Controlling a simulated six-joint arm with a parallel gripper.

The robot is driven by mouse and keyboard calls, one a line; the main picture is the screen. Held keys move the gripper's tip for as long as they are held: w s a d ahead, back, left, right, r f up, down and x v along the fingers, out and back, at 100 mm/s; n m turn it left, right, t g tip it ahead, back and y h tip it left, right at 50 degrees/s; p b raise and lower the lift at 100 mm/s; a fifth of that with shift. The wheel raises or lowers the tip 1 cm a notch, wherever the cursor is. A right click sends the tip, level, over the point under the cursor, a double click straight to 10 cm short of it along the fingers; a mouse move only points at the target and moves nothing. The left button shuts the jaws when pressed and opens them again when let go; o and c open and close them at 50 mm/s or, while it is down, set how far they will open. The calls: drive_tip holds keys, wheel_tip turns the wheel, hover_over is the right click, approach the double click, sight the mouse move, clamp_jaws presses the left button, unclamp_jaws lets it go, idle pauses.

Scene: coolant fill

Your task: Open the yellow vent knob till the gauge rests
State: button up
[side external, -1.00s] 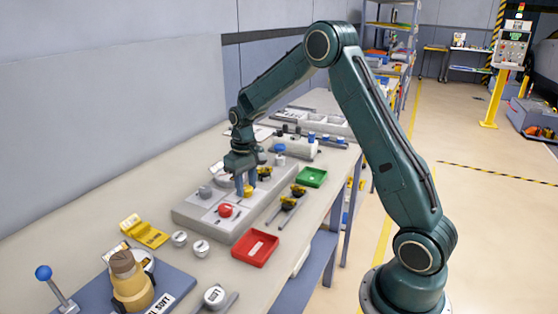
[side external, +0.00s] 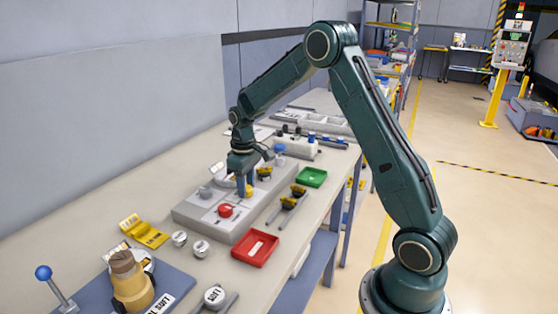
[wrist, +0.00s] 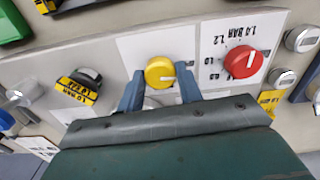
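The yellow vent knob (wrist: 160,73) sits on a white plate of the grey panel, its white pointer line lying roughly level in the wrist view. My gripper (wrist: 161,70) has one finger on each side of it, and both fingers appear to touch its rim. In the side external view my gripper (side external: 244,190) reaches down onto the panel at the yellow knob (side external: 249,191). No gauge needle can be read; a pale round part (wrist: 151,103) below the knob is mostly hidden by my gripper.
A red knob (wrist: 243,63) with a bar scale stands close beside the yellow one. A black knob (wrist: 85,77) with a yellow tag is on the other side.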

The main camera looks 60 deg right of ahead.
sight(247, 189)
drive_tip(key=o, duration=0.4)
drive_tip(key=shift+c, duration=0.2)
drive_tip(key=shift+r, duration=0.15)
wheel_tip(247, 189, up, 14)
drive_tip(key=shift+f, duration=0.2)
idle(0.5)
drive_tip(key=s+a+r+t, duration=0.1)
drive_tip(key=s+a+r, duration=0.35)
drive_tip(key=s, duration=0.25)
drive_tip(key=s+a+r+t, duration=0.2)
drive_tip(key=s+a+r, duration=0.1)
drive_tip(key=s+a, duration=0.25)
drive_tip(key=s+a+f+t, duration=0.1)
drive_tip(key=s+a, duration=0.1)
drive_tip(key=s, duration=0.5)
drive_tip(key=s+a+f+t, duration=0.1)
drive_tip(key=s+a+f, duration=0.1)
drive_tip(key=s, duration=0.6)
drive_tip(key=shift+a+f+m+t, duration=0.2)
drive_tip(key=shift+a+m+t, duration=0.1)
drive_tip(key=shift+m, duration=0.1)
